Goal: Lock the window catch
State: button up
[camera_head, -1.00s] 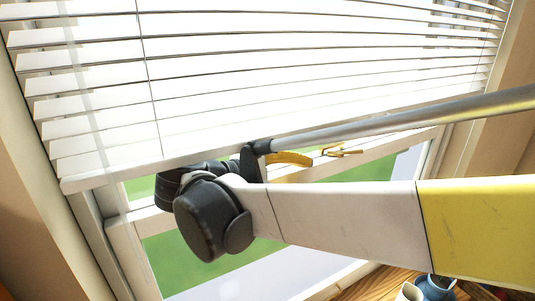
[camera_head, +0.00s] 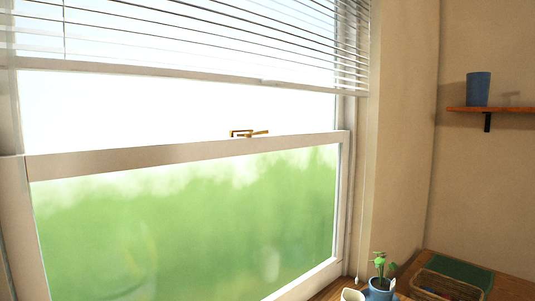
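The window catch (camera_head: 248,133) is a small brass-coloured piece on top of the middle rail (camera_head: 180,153) of the white sash window. Its lever points to the right, roughly along the rail. Whether it is engaged cannot be told at this size. The lower sash glass (camera_head: 190,225) shows blurred green behind it. My gripper and arm are not in view.
White slatted blinds (camera_head: 200,40) hang over the top of the window, their bottom edge above the catch. A plant in a blue pot (camera_head: 380,289) and a white cup (camera_head: 352,295) stand at the lower right. A blue cup (camera_head: 478,89) sits on a wall shelf (camera_head: 500,110).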

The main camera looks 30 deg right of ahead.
aim_at(264, 132)
jog(key=l+z, duration=0.25)
jog(key=l, duration=1.35)
